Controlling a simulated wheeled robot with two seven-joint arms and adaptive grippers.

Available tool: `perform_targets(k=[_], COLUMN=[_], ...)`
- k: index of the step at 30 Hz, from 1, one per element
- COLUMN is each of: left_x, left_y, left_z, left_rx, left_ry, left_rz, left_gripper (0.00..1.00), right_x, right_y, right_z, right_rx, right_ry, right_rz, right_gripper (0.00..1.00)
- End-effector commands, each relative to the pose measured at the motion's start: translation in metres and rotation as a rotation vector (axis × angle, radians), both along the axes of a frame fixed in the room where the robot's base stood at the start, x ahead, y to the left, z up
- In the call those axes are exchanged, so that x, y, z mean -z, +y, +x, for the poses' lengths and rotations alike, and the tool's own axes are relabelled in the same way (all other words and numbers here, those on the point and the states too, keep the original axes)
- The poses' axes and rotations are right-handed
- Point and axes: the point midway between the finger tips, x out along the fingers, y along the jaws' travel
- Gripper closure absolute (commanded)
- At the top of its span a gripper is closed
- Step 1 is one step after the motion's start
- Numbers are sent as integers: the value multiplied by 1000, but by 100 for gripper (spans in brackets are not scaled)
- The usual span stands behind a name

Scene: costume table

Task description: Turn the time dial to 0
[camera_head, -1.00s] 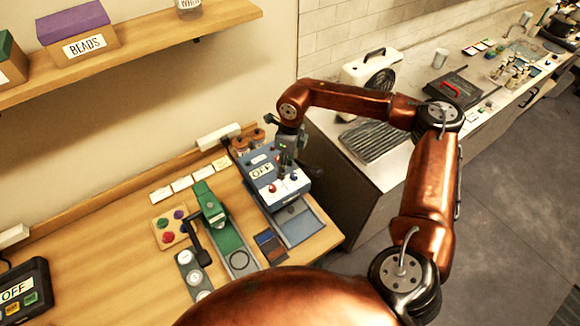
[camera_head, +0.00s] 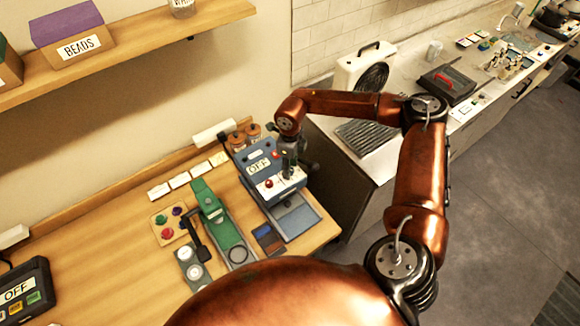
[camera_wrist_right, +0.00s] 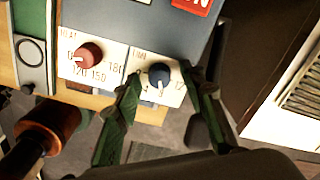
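The time dial (camera_wrist_right: 158,75) is a blue knob with a white pointer on the white front panel of a blue machine (camera_head: 249,160). In the right wrist view its pointer side faces the lower part of the picture. My right gripper (camera_wrist_right: 161,74) is open, with one green-black finger on each side of the blue dial and small gaps showing. A red heat dial (camera_wrist_right: 88,55) sits to the left of it, outside the fingers. In the head view my right gripper (camera_head: 290,168) is over the right part of the panel and hides the blue dial. My left gripper is not in view.
A grey plate (camera_head: 296,221) lies in front of the machine. A green press with a black handle (camera_head: 205,205) stands to its left, beside a board of coloured knobs (camera_head: 170,224). Jars (camera_head: 253,131) stand behind. A grey counter (camera_head: 350,190) is to the right.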

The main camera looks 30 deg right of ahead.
Motion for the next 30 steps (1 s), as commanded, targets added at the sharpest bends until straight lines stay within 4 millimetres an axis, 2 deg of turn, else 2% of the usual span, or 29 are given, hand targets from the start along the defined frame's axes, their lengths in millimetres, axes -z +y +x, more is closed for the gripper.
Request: perform_targets(k=[2, 18, 30], left_x=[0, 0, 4], left_y=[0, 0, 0], left_z=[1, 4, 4], left_rx=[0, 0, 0], left_ry=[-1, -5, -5], left_rz=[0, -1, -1], left_gripper=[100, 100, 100], right_x=[0, 0, 0], right_y=[0, 0, 0], right_z=[0, 0, 0], right_rx=[0, 1, 55], right_ry=[0, 1, -1], right_rz=[0, 1, 2], right_gripper=[63, 100, 100])
